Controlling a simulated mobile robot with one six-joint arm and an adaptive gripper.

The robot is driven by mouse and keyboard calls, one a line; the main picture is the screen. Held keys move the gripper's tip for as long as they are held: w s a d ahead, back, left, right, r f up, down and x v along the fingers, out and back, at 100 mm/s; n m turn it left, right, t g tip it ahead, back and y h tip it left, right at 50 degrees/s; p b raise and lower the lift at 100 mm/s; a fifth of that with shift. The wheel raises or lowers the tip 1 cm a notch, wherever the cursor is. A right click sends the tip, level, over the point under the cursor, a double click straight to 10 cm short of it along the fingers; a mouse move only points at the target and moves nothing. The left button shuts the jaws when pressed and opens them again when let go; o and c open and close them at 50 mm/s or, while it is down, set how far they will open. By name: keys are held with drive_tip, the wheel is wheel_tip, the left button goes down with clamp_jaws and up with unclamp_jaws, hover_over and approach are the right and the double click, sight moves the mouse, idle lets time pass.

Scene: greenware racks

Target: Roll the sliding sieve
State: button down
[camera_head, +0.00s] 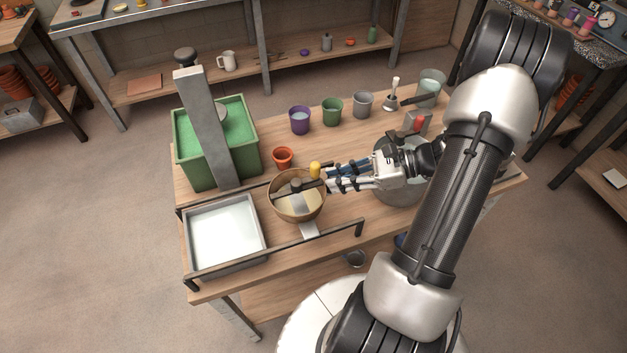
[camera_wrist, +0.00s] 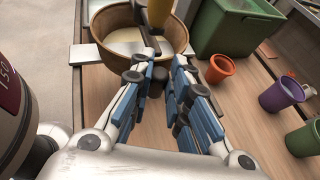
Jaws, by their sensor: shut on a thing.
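The sieve (camera_head: 297,208) is a round, tan-rimmed pan with a pale inside, between two dark rails and to the right of a white tray (camera_head: 262,240). A dark bar crosses it, with a yellow knob (camera_head: 315,168) upright near its right end. My gripper (camera_head: 329,183) reaches in from the right. The fingers partly hide that grip.
The front rail (camera_head: 290,248) runs along the table's near edge. A green bin (camera_head: 232,170) with a grey post stands behind the tray. An orange pot (camera_head: 283,158) sits behind the sieve, with purple (camera_head: 300,122), green (camera_head: 332,114) and grey cups (camera_head: 363,106) further back. A metal bucket (camera_head: 392,198) is under my wrist.

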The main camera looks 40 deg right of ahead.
drive_tip(key=shift+s+d, duration=0.2)
drive_tip(key=shift+d, duration=0.75)
drive_tip(key=c, duration=1.7)
unclamp_jaws()
drive_tip(key=shift+s+d, duration=0.1)
drive_tip(key=shift+d, duration=0.05)
drive_tip(key=shift+o, duration=0.9)
drive_tip(key=v, duration=1.2)
